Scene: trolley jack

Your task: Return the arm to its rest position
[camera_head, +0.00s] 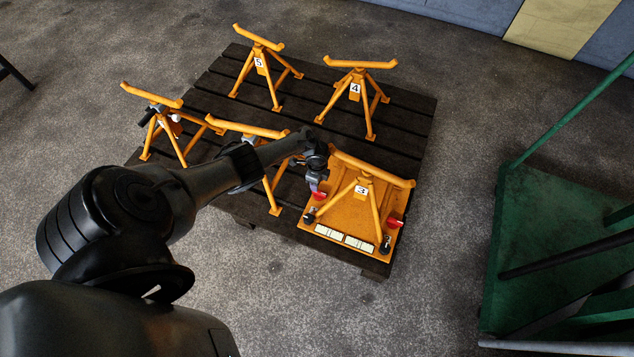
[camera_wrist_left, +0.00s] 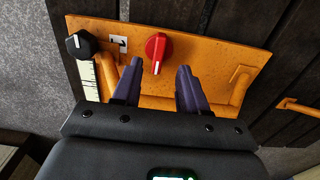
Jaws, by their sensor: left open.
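My left gripper (camera_head: 317,188) hangs over the left side of an orange plate (camera_head: 300,228) that carries the stand numbered 3 (camera_head: 361,190). In the left wrist view the open fingers (camera_wrist_left: 159,72) point at a red knob (camera_wrist_left: 156,52) on the plate. The knob shows between and just beyond the fingertips, with gaps on both sides; nothing is held. A black knob (camera_wrist_left: 79,44) sits left of it. My left arm crosses the head view from the lower left and hides part of one stand (camera_head: 248,129). My right gripper is not seen.
Stands 5 (camera_head: 259,64) and 4 (camera_head: 356,88) are at the back of the dark slatted pallet (camera_head: 410,107); another stand (camera_head: 163,125) is at its left. A second red knob (camera_head: 394,223) is on the plate's right. A green frame (camera_head: 540,220) stands right, beyond clear floor.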

